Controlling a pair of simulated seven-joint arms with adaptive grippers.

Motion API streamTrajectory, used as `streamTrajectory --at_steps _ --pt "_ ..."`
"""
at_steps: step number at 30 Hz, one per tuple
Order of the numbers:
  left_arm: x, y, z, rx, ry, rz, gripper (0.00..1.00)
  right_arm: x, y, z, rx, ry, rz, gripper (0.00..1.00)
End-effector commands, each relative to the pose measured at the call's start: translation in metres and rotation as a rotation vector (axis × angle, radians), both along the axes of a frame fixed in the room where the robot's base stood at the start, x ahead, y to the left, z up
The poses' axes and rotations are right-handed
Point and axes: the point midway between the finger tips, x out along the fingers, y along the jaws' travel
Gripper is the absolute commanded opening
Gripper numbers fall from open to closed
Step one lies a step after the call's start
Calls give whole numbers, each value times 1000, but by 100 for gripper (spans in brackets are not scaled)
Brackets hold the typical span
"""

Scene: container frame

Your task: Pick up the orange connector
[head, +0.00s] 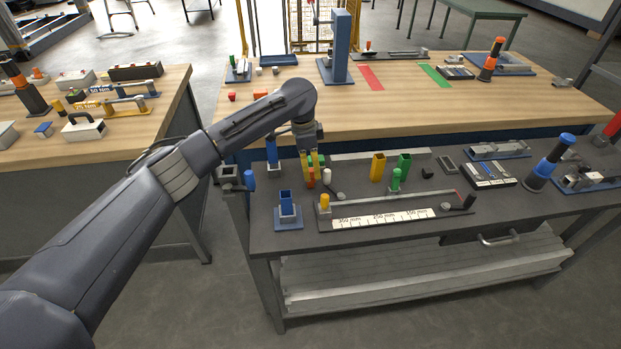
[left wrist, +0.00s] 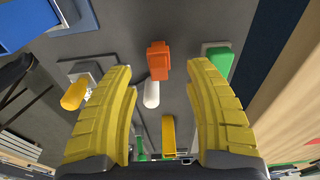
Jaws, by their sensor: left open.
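The orange connector (head: 311,179) is a small block on the dark grey workbench (head: 270,238), partly hidden by my gripper in the head view. In the left wrist view the orange connector (left wrist: 158,60) shows whole, with a wider base and a narrower top. My left gripper (head: 312,164) is over it. Its two yellow fingers are open, with nothing held between them. In the left wrist view the connector lies in the gap at the fingertips (left wrist: 163,68), apart from both fingers as far as I can see. My right gripper is out of view.
A white peg (left wrist: 152,94) stands close to the connector. A green block (left wrist: 219,64) is near one fingertip, and a yellow peg (left wrist: 74,94) is beyond the other finger. A measuring rail (head: 390,217) lies at the front. Blue holders (head: 287,212) stand left.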

Motion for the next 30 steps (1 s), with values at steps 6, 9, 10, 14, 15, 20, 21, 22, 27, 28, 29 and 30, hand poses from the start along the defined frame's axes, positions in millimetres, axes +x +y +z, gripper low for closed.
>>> streamTrajectory --at_steps 6,9,10,14,15,20,21,22,27,28,29,30 --pt "-1 -1 -12 0 2 1 53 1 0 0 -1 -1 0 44" --pt "-1 -2 -25 1 2 1 53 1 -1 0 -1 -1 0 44" --pt "-1 -2 -29 0 3 1 53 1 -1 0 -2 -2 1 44" --pt "-1 -3 -43 0 2 1 53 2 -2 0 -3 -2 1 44" --pt "-1 -4 -47 0 1 2 53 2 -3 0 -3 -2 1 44" --pt "0 -4 -54 0 0 1 53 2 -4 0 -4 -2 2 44" --pt "0 -4 -54 0 0 1 53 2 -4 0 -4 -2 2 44" --pt "0 -4 -54 0 0 1 53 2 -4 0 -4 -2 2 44" --pt "0 -4 -54 0 0 1 53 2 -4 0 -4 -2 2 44" --pt "0 -4 -54 0 0 1 52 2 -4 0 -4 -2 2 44" --pt "0 -4 -54 0 0 1 49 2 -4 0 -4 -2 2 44" --pt "0 -4 -54 0 0 1 44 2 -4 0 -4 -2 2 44"
